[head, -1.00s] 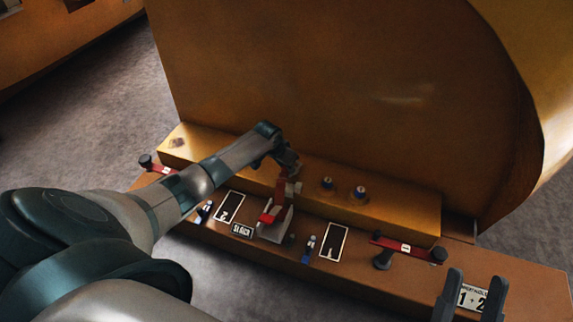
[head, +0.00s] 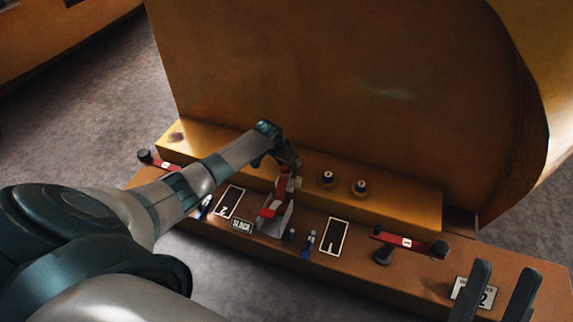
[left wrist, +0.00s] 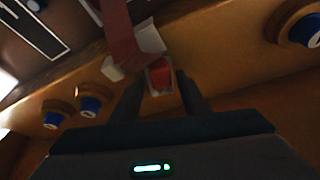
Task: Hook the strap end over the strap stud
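The red strap (head: 281,187) rises from a grey and red holder (head: 274,218) on the brown bench to my left gripper (head: 290,168). In the left wrist view the strap (left wrist: 117,30) runs down to a pale strap end with a red middle (left wrist: 160,75), which sits between the fingers of my left gripper (left wrist: 162,98). They look shut on it. Round studs with blue centres stand on the yellow ledge, two of them right of the gripper (head: 327,177) (head: 360,187). I cannot tell which is the strap stud; the strap end is apart from them. My right gripper (head: 496,290) is open and empty.
A "SLACK" label (head: 241,226), dark panels (head: 337,236) and red bars with black knobs (head: 408,242) line the bench front. A small sign (head: 468,289) is partly hidden by my right gripper. A large brown casting (head: 340,90) rises behind the ledge.

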